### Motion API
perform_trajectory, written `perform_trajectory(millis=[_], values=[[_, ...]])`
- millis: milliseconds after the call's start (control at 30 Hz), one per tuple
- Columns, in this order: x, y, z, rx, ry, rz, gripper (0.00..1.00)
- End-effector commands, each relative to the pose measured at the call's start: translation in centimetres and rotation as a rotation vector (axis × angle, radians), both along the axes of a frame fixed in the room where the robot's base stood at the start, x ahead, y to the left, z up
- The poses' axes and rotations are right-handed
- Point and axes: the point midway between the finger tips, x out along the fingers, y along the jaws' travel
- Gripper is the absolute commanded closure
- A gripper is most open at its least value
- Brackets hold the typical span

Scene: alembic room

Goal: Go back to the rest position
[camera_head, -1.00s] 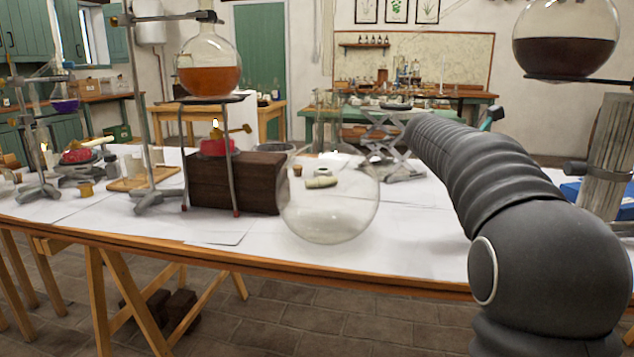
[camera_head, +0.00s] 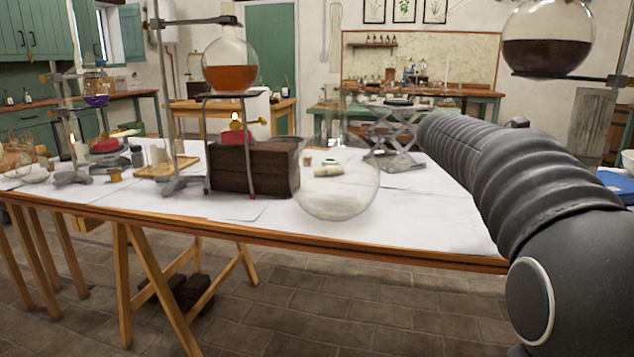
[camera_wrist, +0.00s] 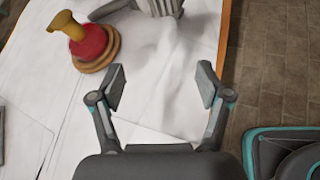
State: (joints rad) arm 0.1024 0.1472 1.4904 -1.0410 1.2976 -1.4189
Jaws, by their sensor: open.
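My gripper (camera_wrist: 162,87) shows in the wrist view with its two fingers wide apart and nothing between them. It is above the white paper on the table (camera_wrist: 150,60), near the table's edge. A red and brass burner (camera_wrist: 92,42) is up and left of the fingers, apart from them. In the head view my dark ribbed arm reaches over the right part of the table and hides most of the gripper.
A large clear round flask (camera_head: 337,185) stands near the table's front edge. A dark-filled flask (camera_head: 545,45) is high at the right. Brick floor (camera_head: 300,310) in front is open.

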Motion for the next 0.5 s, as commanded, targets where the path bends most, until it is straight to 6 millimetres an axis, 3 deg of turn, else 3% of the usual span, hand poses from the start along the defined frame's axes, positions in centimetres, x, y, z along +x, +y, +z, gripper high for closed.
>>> perform_trajectory(millis=[267,500], values=[[-4.7,3.9,-2.4,0.213,-0.222,-0.071,0.23],[-12.0,9.9,-7.0,0.549,-0.517,-0.263,0.23]])
